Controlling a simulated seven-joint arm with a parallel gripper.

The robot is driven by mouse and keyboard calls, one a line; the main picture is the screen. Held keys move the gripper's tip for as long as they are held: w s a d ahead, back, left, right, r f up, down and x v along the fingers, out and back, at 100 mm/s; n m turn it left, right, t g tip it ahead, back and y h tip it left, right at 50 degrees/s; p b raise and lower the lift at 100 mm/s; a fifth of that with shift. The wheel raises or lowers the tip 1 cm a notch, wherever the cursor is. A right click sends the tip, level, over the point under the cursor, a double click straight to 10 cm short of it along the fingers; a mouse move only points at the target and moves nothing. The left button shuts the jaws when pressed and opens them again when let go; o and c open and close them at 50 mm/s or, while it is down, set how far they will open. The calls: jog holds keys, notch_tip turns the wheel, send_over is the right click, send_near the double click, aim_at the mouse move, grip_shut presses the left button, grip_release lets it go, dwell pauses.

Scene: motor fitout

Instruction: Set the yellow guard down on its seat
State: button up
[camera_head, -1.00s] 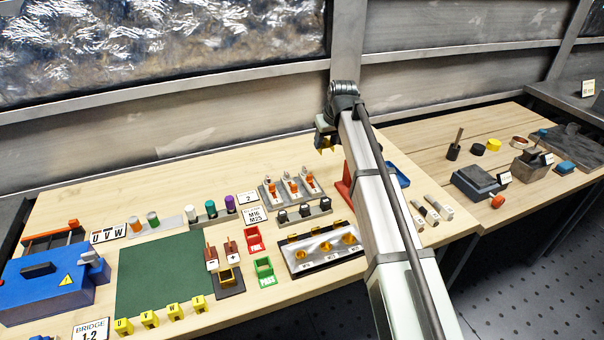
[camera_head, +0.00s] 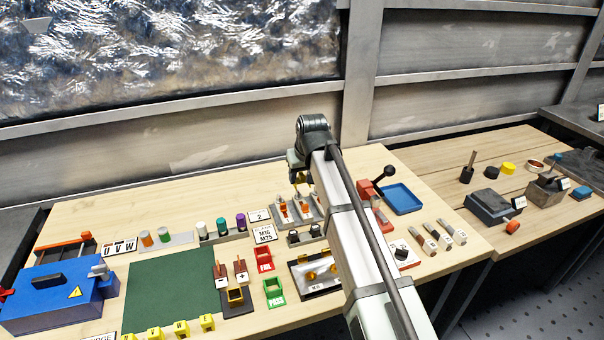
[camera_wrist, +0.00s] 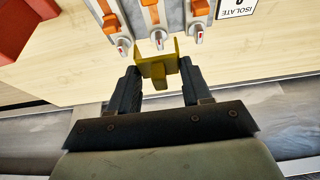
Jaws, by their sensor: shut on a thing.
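The yellow guard (camera_wrist: 157,60) is held between the two dark fingers of my gripper (camera_wrist: 159,75) in the wrist view. In the head view my gripper (camera_head: 298,175) is over the back of the bench, with a bit of yellow below it, partly hidden by my arm. Just beyond the guard in the wrist view is the grey isolator block (camera_wrist: 178,14) with three orange switches and red-marked round ends. The block also shows in the head view (camera_head: 283,221). I cannot tell which spot is the guard's seat, or whether the guard touches the block.
A red clamp-like thing (camera_head: 368,188) with a black knob and a blue tray (camera_head: 403,198) stand right of my arm. An "ISOLATE" card (camera_wrist: 237,5) lies beside the block. Coloured cylinders (camera_head: 221,224) stand to the left. The bench behind the block is clear.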

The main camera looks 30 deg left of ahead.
jog(key=shift+f, duration=0.15)
send_over(300, 202)
jog(key=shift+s+d+f, duration=0.1)
jog(key=shift+d+f, duration=0.05)
jog(key=shift+f, duration=0.75)
jog(key=shift+s+d+f, duration=0.1)
jog(key=shift+d+f, duration=0.05)
jog(key=shift+f, duration=0.8)
jog(key=shift+s+d+f, duration=0.1)
jog(key=shift+d+f, duration=0.05)
jog(key=shift+f, duration=0.75)
jog(key=shift+f, duration=1.5)
jog(key=o, duration=1.1)
jog(key=shift+r, duration=0.15)
jog(key=v, duration=1.3)
jog(key=shift+s+d+r, duration=0.15)
jog(key=shift+r, duration=0.15)
